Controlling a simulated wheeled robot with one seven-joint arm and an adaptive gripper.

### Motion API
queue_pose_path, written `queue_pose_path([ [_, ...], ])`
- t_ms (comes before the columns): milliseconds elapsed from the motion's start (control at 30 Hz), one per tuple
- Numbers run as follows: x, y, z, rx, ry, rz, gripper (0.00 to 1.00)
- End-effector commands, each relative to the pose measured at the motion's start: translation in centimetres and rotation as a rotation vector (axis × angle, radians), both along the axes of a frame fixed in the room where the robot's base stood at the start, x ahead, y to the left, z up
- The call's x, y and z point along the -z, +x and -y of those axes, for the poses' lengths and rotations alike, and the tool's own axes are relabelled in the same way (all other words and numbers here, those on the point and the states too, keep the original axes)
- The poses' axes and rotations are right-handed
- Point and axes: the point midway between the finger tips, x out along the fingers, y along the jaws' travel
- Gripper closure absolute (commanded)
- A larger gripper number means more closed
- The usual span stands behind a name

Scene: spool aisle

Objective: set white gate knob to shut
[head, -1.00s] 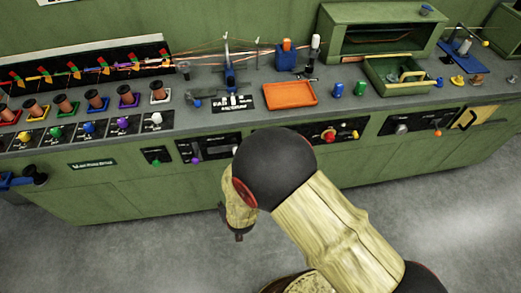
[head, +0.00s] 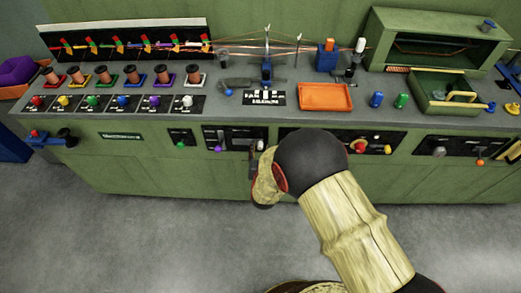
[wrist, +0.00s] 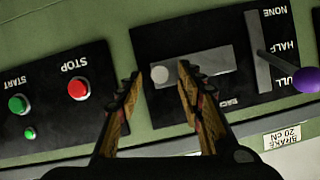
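The white knob (head: 187,101) is the rightmost of a row of coloured knobs on the bench top, below a white-based spool stand. Its setting and label are too small to read. The wrist view does not show this row. My gripper (head: 256,150) is in front of the bench's front panel, below and to the right of the white knob. In the wrist view my gripper (wrist: 158,73) is open and empty. Its fingertips flank a pale round spot (wrist: 160,75) on a grey slot of the black panel; whether they touch the panel I cannot tell.
A purple-tipped lever (wrist: 307,80), a red button (wrist: 78,88) and a green button (wrist: 19,104) flank the gripper. An orange tray (head: 325,97) and a green open box (head: 438,45) stand on the bench. Grey floor (head: 130,225) in front is clear.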

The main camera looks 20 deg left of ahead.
Motion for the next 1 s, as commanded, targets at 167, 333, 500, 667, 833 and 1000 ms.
queue_pose_path([
  [167,0.44,1.07,-0.32,0.0,0.0,0.001,0.63],
  [333,0.41,1.16,-0.38,0.0,-0.001,0.0,0.63],
  [500,0.4,1.15,-0.38,0.0,-0.001,0.0,0.67],
  [667,0.41,1.13,-0.38,0.0,-0.001,0.0,0.76],
  [833,0.42,1.13,-0.38,0.0,-0.001,0.0,0.85],
  [1000,0.41,1.12,-0.37,0.0,-0.001,0.0,0.95],
])
